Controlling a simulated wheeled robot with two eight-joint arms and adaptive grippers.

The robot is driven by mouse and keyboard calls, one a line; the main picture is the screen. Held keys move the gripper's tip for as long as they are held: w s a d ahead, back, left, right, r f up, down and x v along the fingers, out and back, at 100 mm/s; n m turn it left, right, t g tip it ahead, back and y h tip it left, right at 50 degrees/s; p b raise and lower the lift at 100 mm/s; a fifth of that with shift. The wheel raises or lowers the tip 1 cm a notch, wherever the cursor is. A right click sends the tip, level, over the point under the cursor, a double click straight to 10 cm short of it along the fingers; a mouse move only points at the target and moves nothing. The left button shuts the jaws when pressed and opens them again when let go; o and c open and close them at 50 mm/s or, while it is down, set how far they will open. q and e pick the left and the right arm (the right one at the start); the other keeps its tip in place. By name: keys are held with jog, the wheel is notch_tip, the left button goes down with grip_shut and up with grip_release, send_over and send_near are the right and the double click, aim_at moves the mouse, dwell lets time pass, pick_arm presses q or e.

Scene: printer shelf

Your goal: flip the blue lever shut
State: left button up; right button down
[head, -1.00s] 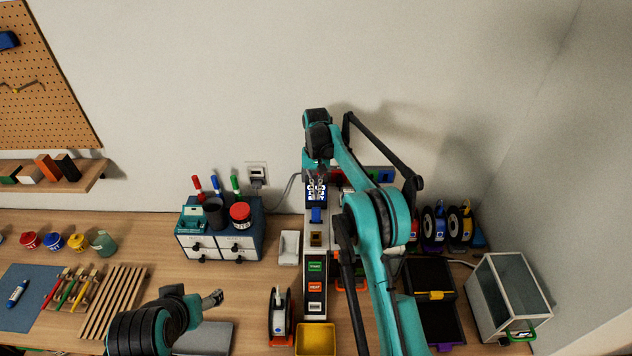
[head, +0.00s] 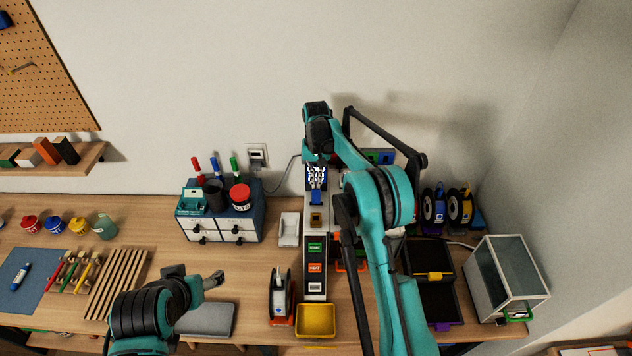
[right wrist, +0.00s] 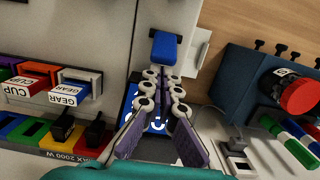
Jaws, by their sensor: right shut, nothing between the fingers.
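The blue lever (head: 316,198) is on the front of the tall white printer column, just below its blue-and-white screen (head: 316,172). In the right wrist view the lever (right wrist: 163,48) is a blue block just beyond my fingertips. My right gripper (head: 316,187) points down over the screen, right at the lever's upper side. Its fingertips (right wrist: 162,75) are close together with nothing between them. I cannot tell whether they touch the lever. My left gripper (head: 216,279) is low at the left, away from the column, and its finger opening is unclear.
Green, orange and white buttons (head: 315,268) line the column below the lever. A yellow bin (head: 316,321) stands at its foot. A drawer box (head: 221,222) with cups and markers is left of it. Spools (head: 439,208) and a glass case (head: 507,277) are at the right.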

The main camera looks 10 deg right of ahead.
aim_at(316, 189)
jog(key=shift+s+r+t+b, duration=0.15)
jog(key=shift+s+t+b, duration=0.15)
jog(key=shift+t+b, duration=0.15)
jog(key=shift+s+a+r+t+h+b, duration=0.15)
jog(key=shift+s+t+h+b, duration=0.15)
jog(key=shift+s+t+b, duration=0.5)
jog(key=t+b, duration=0.1)
jog(key=s+t+b, duration=0.1)
jog(key=shift+a+r+t, duration=0.2)
jog(key=shift+t, duration=0.15)
jog(key=shift+s+r+h, duration=0.1)
jog(key=shift+s+h, duration=0.05)
jog(key=shift+h, duration=0.15)
jog(key=shift+r, duration=0.15)
jog(key=shift+w, duration=0.2)
jog(key=shift+r+p, duration=0.45)
jog(key=shift+r, duration=0.3)
